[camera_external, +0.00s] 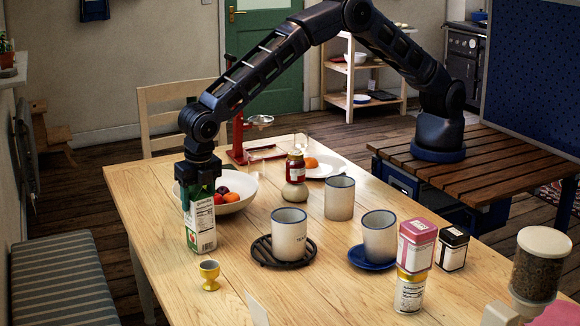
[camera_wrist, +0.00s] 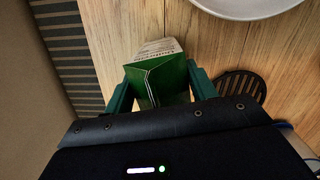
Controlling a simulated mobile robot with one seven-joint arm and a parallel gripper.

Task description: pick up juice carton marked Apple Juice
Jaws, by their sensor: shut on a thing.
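A white and green juice carton (camera_external: 200,228) stands upright at the left edge of the wooden table. Its printed side panel faces the external camera, but I cannot read a flavour name. My gripper (camera_external: 198,195) comes down on it from above and is shut on its upper part. In the wrist view the carton's green top (camera_wrist: 160,78) sits between the two green fingers of my gripper (camera_wrist: 156,90). The carton's base appears to be at the table surface; I cannot tell whether it is lifted.
A white fruit bowl (camera_external: 240,205) is close behind the carton. A yellow egg cup (camera_external: 209,275) stands in front of it. A mug (camera_external: 289,237) on a black trivet (camera_external: 262,252) is to the right. Bare tabletop (camera_external: 150,200) lies to the left.

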